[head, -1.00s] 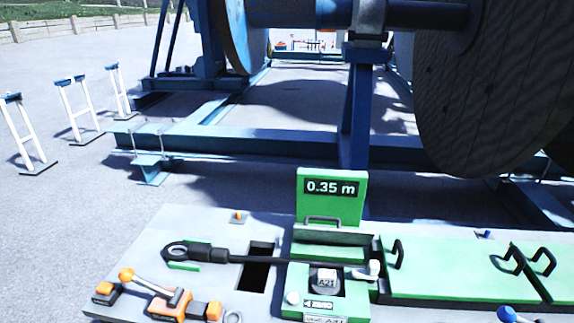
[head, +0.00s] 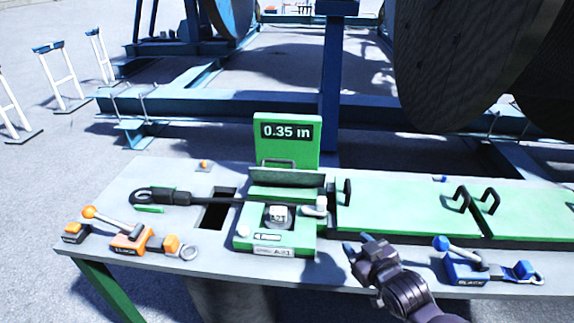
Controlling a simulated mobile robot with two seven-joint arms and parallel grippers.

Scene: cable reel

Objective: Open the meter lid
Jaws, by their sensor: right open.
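The green meter (head: 243,240) sits on the grey table, with a round A21 dial in its middle and a white knob (head: 320,206) at its right. An upright green display panel (head: 287,152) stands behind it, reading about 0.35. A grey-green plate with a handle (head: 284,179) sits between them; I cannot tell for sure whether it is the meter lid. My left gripper is out of view.
Green covers (head: 400,207) with black handles lie right of the meter. A blue-handled tool (head: 470,262) lies at the front right and an orange-handled tool (head: 128,236) at the front left. A dark rectangular opening (head: 216,212) is left of the meter. Large reels stand behind.

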